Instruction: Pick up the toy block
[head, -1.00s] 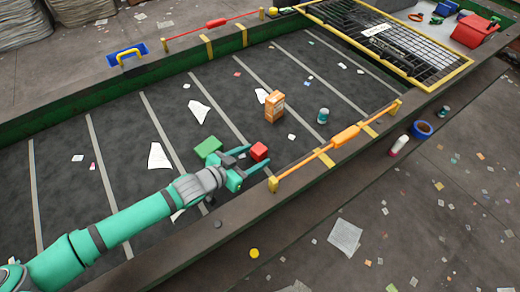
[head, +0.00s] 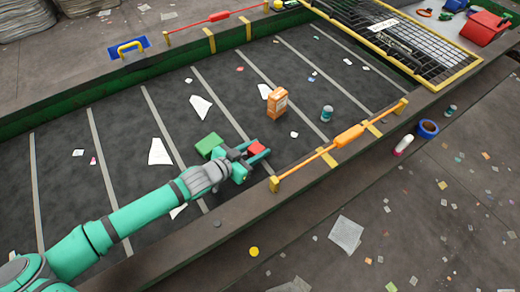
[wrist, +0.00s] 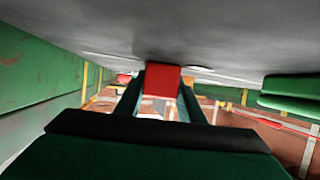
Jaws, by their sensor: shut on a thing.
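The toy block is a small red cube (head: 257,148) on the dark belt in the head view. It also shows in the wrist view (wrist: 162,78), between the two fingers. My gripper (head: 258,153) is shut on the red block, with a finger on either side of it. The block's lower part is hidden by the fingers in the head view. I cannot tell whether it still touches the belt.
A green block (head: 209,144) lies just left of my gripper. An orange carton (head: 277,102) and a teal can (head: 326,113) stand farther right on the belt. An orange-handled bar (head: 347,136) runs along the near edge. White paper scraps (head: 201,107) lie about.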

